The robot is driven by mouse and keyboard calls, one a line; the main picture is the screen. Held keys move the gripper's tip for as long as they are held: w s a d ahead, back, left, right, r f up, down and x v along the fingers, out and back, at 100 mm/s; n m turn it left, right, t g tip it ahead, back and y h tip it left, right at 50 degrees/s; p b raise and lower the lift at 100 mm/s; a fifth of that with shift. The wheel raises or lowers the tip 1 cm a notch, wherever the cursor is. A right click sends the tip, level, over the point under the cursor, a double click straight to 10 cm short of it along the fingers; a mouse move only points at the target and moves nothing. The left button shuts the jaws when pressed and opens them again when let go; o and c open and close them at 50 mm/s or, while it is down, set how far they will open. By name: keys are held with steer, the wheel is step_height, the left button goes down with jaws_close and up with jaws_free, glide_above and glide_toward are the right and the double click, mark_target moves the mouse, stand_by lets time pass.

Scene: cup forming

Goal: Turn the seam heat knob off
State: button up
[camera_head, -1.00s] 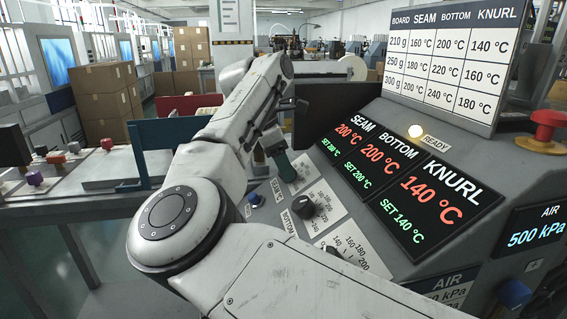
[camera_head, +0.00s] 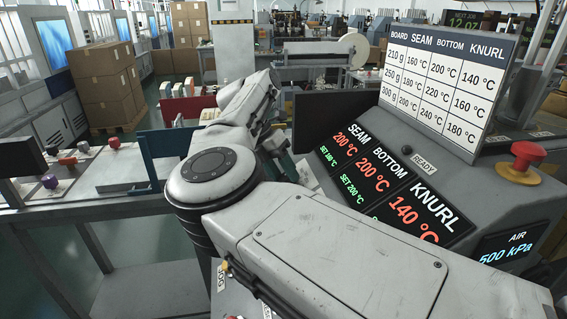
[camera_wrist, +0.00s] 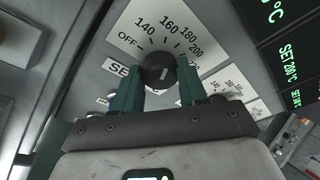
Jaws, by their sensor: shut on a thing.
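The seam heat knob (camera_wrist: 158,66) is a round dark knob on a white dial plate (camera_wrist: 140,20) marked OFF, 140, 160, 180, 200 and 220. My gripper (camera_wrist: 158,82) is shut on this knob, with one green finger on each side. A pale mark shows on the lower part of the knob, but I cannot tell exactly which way its pointer faces. In the head view my arm hides most of the knob area. The temperature display (camera_head: 374,182) shows SEAM 200 °C in red, with a small green set line that is hard to read.
Another dial plate (camera_wrist: 229,85) lies right of the seam dial. A red emergency button (camera_head: 522,160) stands on the console's right. The board temperature chart (camera_head: 440,83) rises behind the display. Blue and red panels stand left of my arm.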

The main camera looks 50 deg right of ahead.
steer(key=n+p, duration=0.2)
steer(key=n, duration=0.1)
steer(key=n+g+h+p, duration=0.1)
steer(key=n+p, duration=0.1)
steer(key=n, duration=0.1)
steer(key=shift+w+r, duration=0.15)
steer(key=shift+w, duration=0.05)
steer(key=n+p, duration=0.1)
steer(key=n, duration=0.2)
steer(key=n+h+p, duration=0.1)
steer(key=n+p, duration=0.1)
steer(key=n, duration=0.1)
steer(key=shift+w+a+f+g, duration=0.1)
steer(key=shift+a+f+g, duration=0.1)
steer(key=shift+g, duration=0.2)
steer(key=shift+n, duration=0.3)
steer(key=o, duration=1.1)
steer(key=shift+f, duration=0.1)
steer(key=shift+c, duration=0.2)
